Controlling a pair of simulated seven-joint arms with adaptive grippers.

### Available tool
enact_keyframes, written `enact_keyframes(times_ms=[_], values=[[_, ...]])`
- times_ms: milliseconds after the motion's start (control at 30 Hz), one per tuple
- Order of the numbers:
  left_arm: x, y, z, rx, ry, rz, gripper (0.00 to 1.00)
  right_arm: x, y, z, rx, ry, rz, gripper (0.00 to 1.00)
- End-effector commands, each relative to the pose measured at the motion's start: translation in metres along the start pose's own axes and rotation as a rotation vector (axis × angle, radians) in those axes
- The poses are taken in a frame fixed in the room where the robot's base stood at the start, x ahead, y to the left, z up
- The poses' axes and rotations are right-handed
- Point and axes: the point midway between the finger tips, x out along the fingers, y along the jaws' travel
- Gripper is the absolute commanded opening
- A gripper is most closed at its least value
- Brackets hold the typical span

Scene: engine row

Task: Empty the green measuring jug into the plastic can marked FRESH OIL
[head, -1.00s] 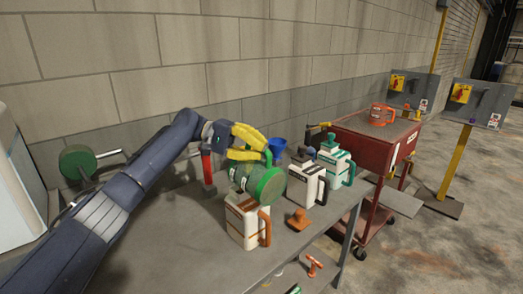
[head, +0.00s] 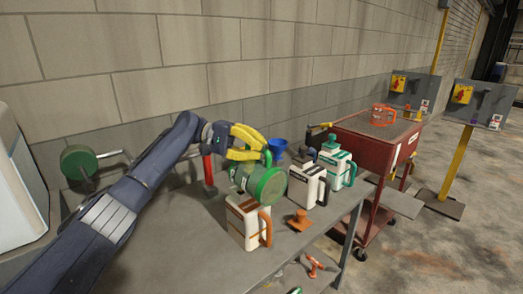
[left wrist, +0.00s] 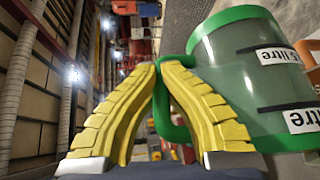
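The green measuring jug (head: 262,182) lies tipped on its side above a white can with an orange handle (head: 243,224), its green base facing the camera. My left gripper (head: 258,148) is shut on the jug's green handle; the left wrist view shows its yellow fingers (left wrist: 160,68) closed there, beside the clear, green-rimmed jug (left wrist: 250,75). The jug's mouth, any liquid and the can's opening are hidden. Two other white cans stand to the right, one with a black handle (head: 308,185) and one with a green handle (head: 336,164). Their lettering is too small to read. My right gripper is not in view.
An orange-brown cap (head: 299,220) lies on the grey bench (head: 190,258) right of the orange-handled can. A red-handled tool (head: 208,175) and a blue container (head: 278,146) are behind. A red cart (head: 378,142) stands to the right.

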Motion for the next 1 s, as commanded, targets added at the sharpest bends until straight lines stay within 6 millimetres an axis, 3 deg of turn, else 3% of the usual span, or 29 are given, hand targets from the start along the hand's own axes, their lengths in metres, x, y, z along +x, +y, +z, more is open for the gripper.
enact_keyframes(times_ms=[1000], values=[[-0.0088, -0.0027, -0.0057, -0.035, -0.034, 0.065, 0.00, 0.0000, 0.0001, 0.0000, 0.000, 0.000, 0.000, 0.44]])
